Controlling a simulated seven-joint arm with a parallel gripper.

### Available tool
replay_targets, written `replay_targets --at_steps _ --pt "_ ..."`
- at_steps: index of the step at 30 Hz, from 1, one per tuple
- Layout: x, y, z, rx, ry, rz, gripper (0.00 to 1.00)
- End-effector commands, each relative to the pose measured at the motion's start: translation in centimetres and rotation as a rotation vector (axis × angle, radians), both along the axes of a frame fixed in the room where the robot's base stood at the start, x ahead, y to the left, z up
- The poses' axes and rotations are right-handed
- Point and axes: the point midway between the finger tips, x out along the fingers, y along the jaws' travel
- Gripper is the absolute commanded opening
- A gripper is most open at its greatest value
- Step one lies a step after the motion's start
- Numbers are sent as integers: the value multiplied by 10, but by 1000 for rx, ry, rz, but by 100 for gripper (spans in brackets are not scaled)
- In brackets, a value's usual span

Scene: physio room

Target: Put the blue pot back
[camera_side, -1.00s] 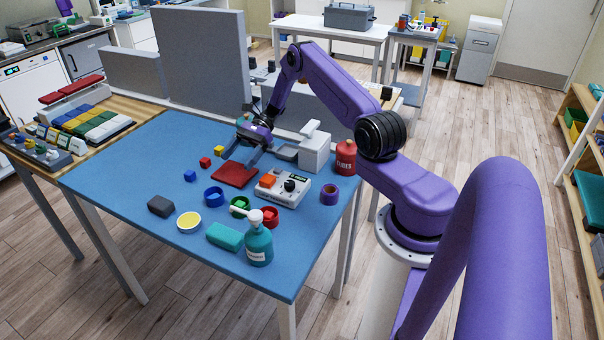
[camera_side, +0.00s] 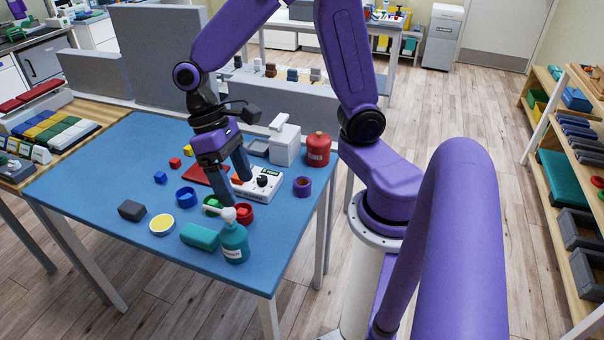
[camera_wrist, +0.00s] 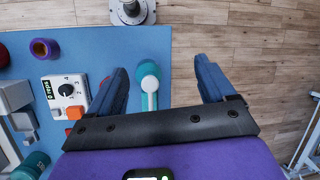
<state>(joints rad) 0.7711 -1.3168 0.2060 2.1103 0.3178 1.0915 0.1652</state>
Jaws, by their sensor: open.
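The blue pot (camera_side: 186,197) is a small round open pot. It sits on the blue table top (camera_side: 95,170) in the side view, left of the green pot (camera_side: 212,203) and the red pot (camera_side: 244,213). My gripper (camera_side: 236,190) is open and empty, fingers pointing down, to the right of the blue pot and apart from it. One finger partly covers the green pot. In the wrist view my gripper (camera_wrist: 162,80) has its fingers wide apart, with the teal pump bottle (camera_wrist: 148,78) seen between them. The blue pot does not show in the wrist view.
A device with a dial (camera_side: 262,185), purple ring (camera_side: 302,186), red canister (camera_side: 317,150) and grey-white scale (camera_side: 284,146) are to the right. A yellow-topped pot (camera_side: 162,225) and dark block (camera_side: 131,211) are left.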

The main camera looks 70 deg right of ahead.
Motion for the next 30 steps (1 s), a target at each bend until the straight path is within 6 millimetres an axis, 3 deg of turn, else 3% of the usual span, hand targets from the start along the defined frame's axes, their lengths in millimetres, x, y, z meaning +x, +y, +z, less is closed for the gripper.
replay_targets --at_steps 1,6,12,18,30 --pt "-18 0 6 1 -46 100 83" --pt "-67 -9 16 12 -192 417 83" --pt "-106 -24 20 44 -333 729 83" --pt "-121 -32 20 65 -399 875 83" --pt "-122 -33 19 67 -406 889 83"
